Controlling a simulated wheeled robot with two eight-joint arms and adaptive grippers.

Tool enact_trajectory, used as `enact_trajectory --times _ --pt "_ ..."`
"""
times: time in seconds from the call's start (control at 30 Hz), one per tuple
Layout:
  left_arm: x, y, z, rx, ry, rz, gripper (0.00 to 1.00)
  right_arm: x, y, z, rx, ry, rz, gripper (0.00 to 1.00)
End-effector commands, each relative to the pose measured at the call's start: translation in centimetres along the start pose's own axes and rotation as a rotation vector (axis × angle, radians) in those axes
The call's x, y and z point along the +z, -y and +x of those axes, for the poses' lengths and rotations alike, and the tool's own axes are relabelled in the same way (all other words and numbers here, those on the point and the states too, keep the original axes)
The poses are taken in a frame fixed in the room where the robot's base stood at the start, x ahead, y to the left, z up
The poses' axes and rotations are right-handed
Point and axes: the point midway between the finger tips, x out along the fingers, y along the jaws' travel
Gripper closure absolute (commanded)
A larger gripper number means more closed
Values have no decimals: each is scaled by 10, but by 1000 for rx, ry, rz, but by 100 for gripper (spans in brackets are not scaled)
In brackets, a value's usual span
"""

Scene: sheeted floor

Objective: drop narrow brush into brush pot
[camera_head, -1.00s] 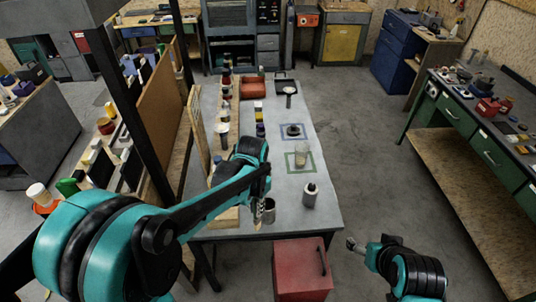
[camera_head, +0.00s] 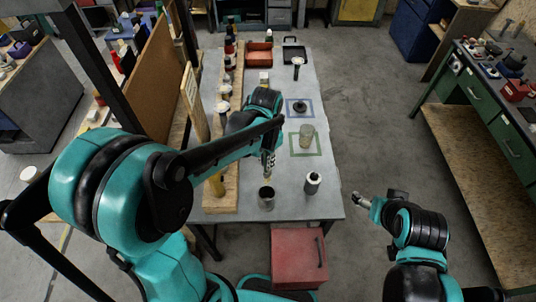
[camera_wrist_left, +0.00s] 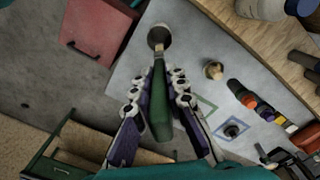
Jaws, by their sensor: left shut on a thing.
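My left gripper (camera_head: 268,163) is shut on the narrow brush. In the left wrist view the brush's dark green handle (camera_wrist_left: 160,105) lies between the fingers (camera_wrist_left: 157,84), its thin end pointing toward the pot. The brush pot (camera_head: 266,197) is an open grey metal cup near the table's front edge. It also shows in the left wrist view (camera_wrist_left: 159,37), just beyond the brush's end. The brush is above and close to the pot; the exact gap is unclear. My right gripper (camera_head: 362,200) is off the table's right side, too small to judge.
A cloudy jar (camera_head: 306,135) stands in a green square. A wooden rack of bottles (camera_head: 222,190) runs along the left edge. A red cabinet (camera_head: 299,258) stands in front.

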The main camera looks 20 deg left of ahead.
Motion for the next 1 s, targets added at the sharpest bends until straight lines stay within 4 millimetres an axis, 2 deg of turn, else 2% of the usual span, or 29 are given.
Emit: enact_trajectory --times 0.2,1.0 --pt "0 0 31 0 0 0 100 14 0 20 0 0 0 25" --pt "0 0 132 0 0 0 100 58 0 80 0 0 0 25"
